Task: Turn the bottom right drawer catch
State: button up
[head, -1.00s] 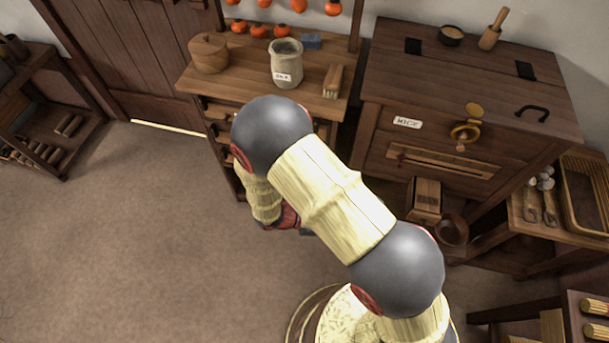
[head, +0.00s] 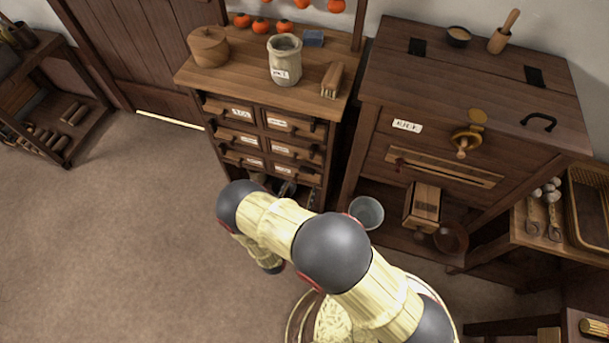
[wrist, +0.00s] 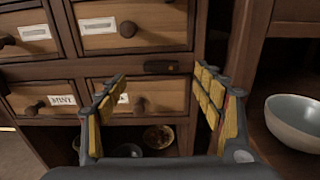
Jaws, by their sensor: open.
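The bottom right drawer (wrist: 165,94) is in the middle of the wrist view, with a round dark knob (wrist: 138,106) and a pale label partly behind my left finger. Its catch (wrist: 166,67), a dark bar, lies level on the rail just above the drawer's upper right part. My gripper (wrist: 160,82) is open and empty, its yellow-padded fingers spread to both sides of the catch in the picture. I see no contact.
Under the bottom drawers is an open shelf with bowls (wrist: 158,137). A pale bowl (wrist: 296,122) sits on the shelf of the neighbouring chest at right. A jar (head: 285,62) and a lidded pot (head: 208,46) stand on the drawer chest.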

aim_at(306, 172)
jog(key=b+x, duration=0.2)
jog(key=x, duration=0.4)
jog(key=shift+w+d, duration=0.15)
jog(key=shift+w, duration=0.25)
jog(key=shift+c, duration=0.6)
jog(key=c, duration=1)
